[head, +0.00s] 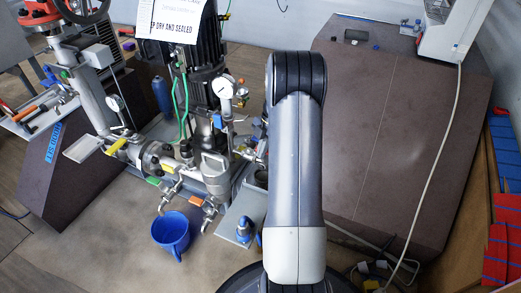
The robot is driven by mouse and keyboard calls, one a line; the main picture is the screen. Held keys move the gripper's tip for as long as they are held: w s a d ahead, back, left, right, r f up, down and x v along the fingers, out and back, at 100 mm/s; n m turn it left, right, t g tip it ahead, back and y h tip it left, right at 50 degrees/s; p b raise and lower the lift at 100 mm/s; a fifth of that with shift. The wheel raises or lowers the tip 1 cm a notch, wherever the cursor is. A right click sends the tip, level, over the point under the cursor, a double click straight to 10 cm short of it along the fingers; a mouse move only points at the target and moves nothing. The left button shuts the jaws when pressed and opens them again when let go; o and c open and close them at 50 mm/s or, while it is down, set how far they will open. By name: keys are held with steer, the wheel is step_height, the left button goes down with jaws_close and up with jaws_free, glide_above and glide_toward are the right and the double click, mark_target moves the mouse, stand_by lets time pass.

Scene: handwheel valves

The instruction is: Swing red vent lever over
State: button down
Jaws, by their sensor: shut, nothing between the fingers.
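A small orange-red lever (196,201) sits low on the pipework, above and to the right of a blue bucket. It is small in the picture, and I cannot tell its exact angle or be sure that it is the vent lever. My arm stands upright in the right-centre foreground, to the right of the pipework. My gripper is not in view, so its place relative to the lever does not show.
The blue bucket (171,232) stands on the floor under the taps. A dark brown block (400,140) fills the right. Floor is clear at lower left.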

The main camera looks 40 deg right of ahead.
steer(key=shift+d, duration=0.35)
steer(key=shift+r, duration=0.15)
steer(key=shift+w+d+r, duration=0.1)
steer(key=shift+r, duration=0.15)
steer(key=p+v, duration=0.3)
steer(key=v, duration=0.7)
steer(key=shift+a+p, duration=0.25)
steer(key=shift+p, duration=0.05)
